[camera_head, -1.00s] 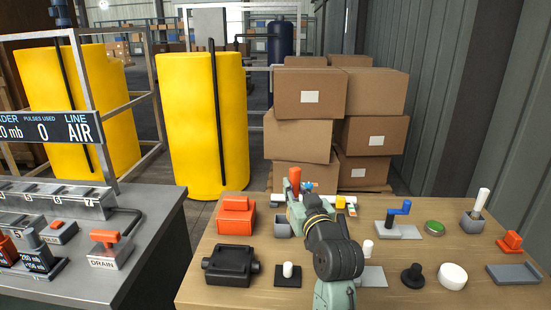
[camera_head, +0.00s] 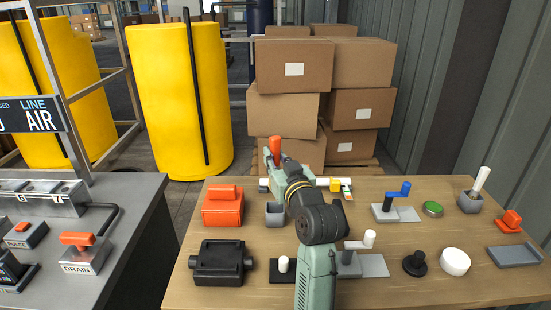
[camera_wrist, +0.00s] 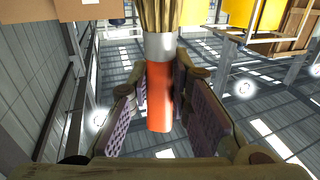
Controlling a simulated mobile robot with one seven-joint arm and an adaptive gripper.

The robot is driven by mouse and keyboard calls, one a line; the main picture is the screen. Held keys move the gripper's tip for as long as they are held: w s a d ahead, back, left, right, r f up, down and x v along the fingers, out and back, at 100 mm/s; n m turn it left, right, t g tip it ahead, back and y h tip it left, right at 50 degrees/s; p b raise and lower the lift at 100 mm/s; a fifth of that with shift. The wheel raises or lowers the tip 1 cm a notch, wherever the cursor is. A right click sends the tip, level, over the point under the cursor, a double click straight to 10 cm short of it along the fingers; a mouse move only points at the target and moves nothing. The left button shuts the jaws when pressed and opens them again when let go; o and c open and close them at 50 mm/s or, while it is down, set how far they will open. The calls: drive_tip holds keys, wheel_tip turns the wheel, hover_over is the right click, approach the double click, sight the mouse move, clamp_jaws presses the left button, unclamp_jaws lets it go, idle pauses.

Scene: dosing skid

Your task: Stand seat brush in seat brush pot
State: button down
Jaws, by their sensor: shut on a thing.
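The seat brush has an orange handle (camera_head: 275,147), which stands up above the back edge of the table in the head view. The wrist view shows the handle (camera_wrist: 159,95), a pale metal collar and tan bristles (camera_wrist: 159,15). My gripper (camera_head: 274,163) is shut on the brush, with a pad on each side of it in the wrist view. The bristles are hidden in the head view. A small grey open pot (camera_head: 274,219), which looks like the seat brush pot, stands upright on the table, below the gripper in the picture. The brush is apart from it.
An orange box (camera_head: 222,210) and a black housing (camera_head: 221,264) lie left of the pot. Right of my arm are a blue-handled valve (camera_head: 392,205), a grey pot with a white-handled tool (camera_head: 471,203) and a white puck (camera_head: 455,262). Cartons (camera_head: 292,65) stand behind the table.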

drive_tip(key=shift+f+b, duration=2.15)
drive_tip(key=shift+f, duration=0.7)
drive_tip(key=shift+f+b, duration=0.8)
drive_tip(key=shift+f, duration=0.1)
drive_tip(key=shift+s+f+b, duration=0.1)
drive_tip(key=shift+f+b, duration=0.35)
drive_tip(key=shift+f, duration=0.05)
drive_tip(key=shift+r, duration=0.15)
drive_tip(key=shift+w+r+p, duration=0.2)
drive_tip(key=shift+r+p, duration=0.35)
drive_tip(key=shift+p, duration=0.1)
drive_tip(key=shift+s, duration=0.1)
